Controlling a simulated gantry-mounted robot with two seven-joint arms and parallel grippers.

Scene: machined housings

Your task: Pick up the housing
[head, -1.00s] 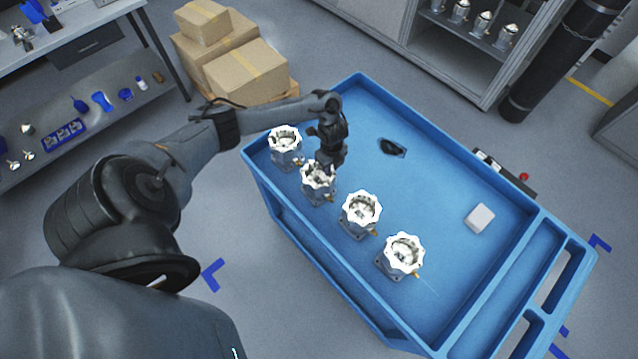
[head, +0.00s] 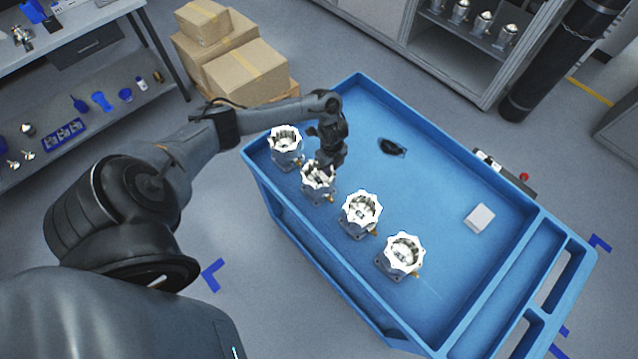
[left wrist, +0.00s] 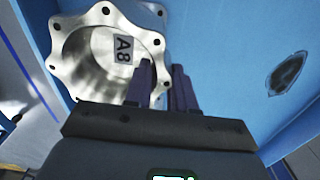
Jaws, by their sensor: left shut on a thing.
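Several machined metal housings stand in a row along the near left side of a blue cart. My left gripper (head: 326,172) is at the second housing from the far left (head: 317,184), shut on its scalloped rim. In the left wrist view this housing (left wrist: 75,55) has a round bore with a label reading A8, and the gripper's dark fingers (left wrist: 160,85) straddle the rim wall. The other housings are the far left one (head: 285,147), a middle one (head: 360,214) and a near one (head: 403,257). My right gripper is not seen.
The blue cart (head: 440,180) has raised walls around its top. A dark oval item (head: 392,148) and a white block (head: 480,218) lie on it, with clear surface between. Cardboard boxes (head: 245,75) stand behind the cart.

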